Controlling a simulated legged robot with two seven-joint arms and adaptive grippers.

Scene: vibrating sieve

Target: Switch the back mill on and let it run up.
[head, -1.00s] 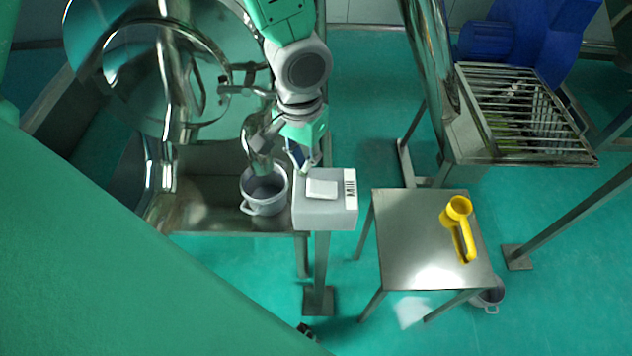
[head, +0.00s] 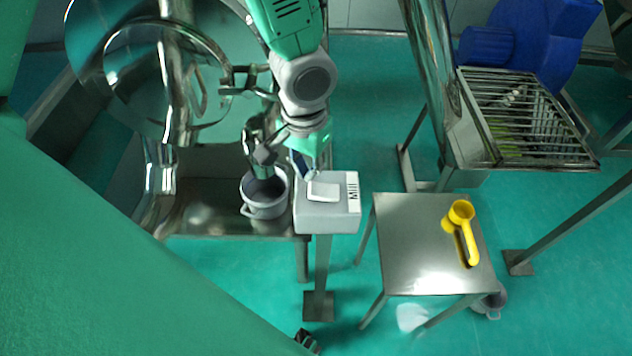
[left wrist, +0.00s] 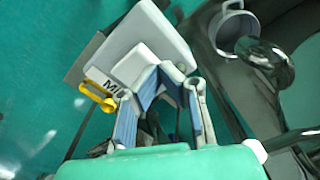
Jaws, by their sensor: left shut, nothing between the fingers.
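A light grey switch box (head: 326,218) labelled "Mill" stands at the right edge of the steel bench; it also shows in the left wrist view (left wrist: 160,30). Its white switch plate (head: 323,192) looks tilted on the box top. My left gripper (head: 311,172) is shut and empty, with its tips at the plate's back edge. In the left wrist view its blue-padded fingers (left wrist: 160,78) overlap the plate (left wrist: 135,65), and I cannot tell whether they touch it. Steel mill equipment (head: 150,85) stands behind the bench; its running state does not show. My right gripper is not in view.
A grey pot (head: 265,197) stands left of the box under a steel spout (head: 261,160). A small steel table (head: 410,245) at the right carries a yellow scoop (head: 463,228). A steel grate (head: 525,110) and a blue machine (head: 540,45) are behind it.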

